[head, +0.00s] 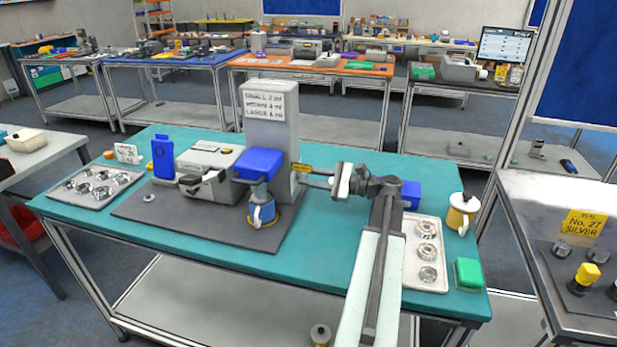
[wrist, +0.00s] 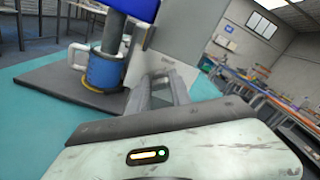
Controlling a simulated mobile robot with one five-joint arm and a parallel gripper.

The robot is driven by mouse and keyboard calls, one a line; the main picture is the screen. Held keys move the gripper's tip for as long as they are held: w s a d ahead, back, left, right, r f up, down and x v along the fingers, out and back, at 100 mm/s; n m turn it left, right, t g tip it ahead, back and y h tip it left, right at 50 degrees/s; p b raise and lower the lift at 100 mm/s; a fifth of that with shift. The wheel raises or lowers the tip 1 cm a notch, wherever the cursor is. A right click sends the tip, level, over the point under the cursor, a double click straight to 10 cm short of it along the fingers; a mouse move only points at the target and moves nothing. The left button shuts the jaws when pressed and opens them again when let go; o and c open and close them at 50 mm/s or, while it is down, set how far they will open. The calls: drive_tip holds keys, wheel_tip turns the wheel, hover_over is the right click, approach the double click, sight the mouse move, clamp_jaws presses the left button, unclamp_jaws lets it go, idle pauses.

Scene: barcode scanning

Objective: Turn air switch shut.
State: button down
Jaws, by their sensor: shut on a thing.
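A grey press column (head: 271,120) stands on the teal table with a white sign on its face. A small yellow label (head: 301,168) sticks out at its right side, with print too small to read. My gripper (head: 306,178) reaches in from the right, close against that side just below the label. In the wrist view my gripper (wrist: 163,88) has its fingers at the grey column (wrist: 185,38). The jaws are shut on a small part there, taken to be the air switch; the fingers hide most of it, and its setting cannot be told.
Under the blue press head (head: 259,164) stands a blue container (head: 262,209), left of my gripper. A grey machine (head: 208,170) and a tray (head: 97,186) lie further left. A tray with metal parts (head: 427,253) and a green block (head: 468,273) lie right of my arm.

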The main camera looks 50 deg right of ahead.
drive_tip(key=n, duration=1)
drive_tip(key=shift+f+n, duration=0.2)
drive_tip(key=shift+n, duration=0.1)
idle(0.4)
drive_tip(key=c, duration=1.2)
unclamp_jaws()
drive_tip(key=v, duration=0.8)
